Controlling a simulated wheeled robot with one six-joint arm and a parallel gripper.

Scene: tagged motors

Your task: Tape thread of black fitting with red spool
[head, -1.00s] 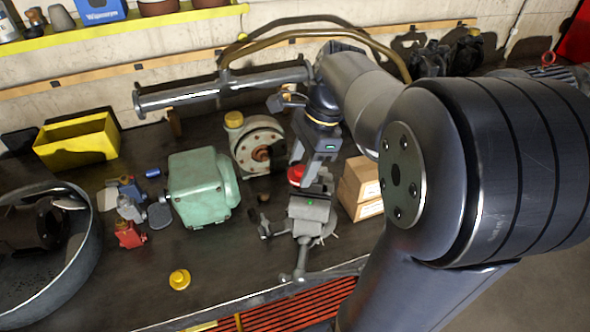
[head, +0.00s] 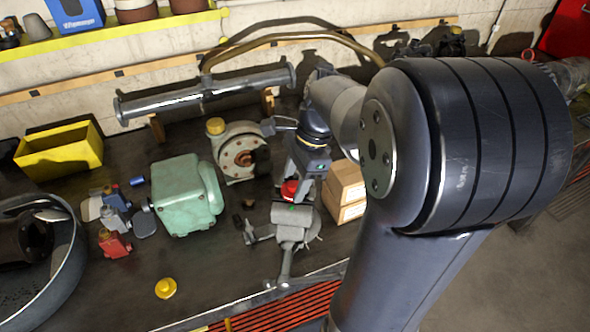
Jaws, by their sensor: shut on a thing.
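My gripper (head: 293,180) points down over the grey bench vise (head: 297,232) and is shut on the red spool (head: 289,190). The spool is just above and behind the vise jaws; I cannot tell whether it touches anything there. The fingers are small and partly merged with the spool. A green spot shows on top of the vise jaws. I cannot make out a black fitting in the vise; the spool and gripper may hide it. A small dark piece (head: 248,203) stands on the bench left of the vise, too small to identify.
A mint-green motor housing (head: 180,198) and a cream pump with yellow cap (head: 238,160) stand left of my gripper. Cardboard boxes (head: 345,185) are close on its right. A yellow bin (head: 60,152), metal basin (head: 60,275) and yellow knob (head: 165,288) lie farther left.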

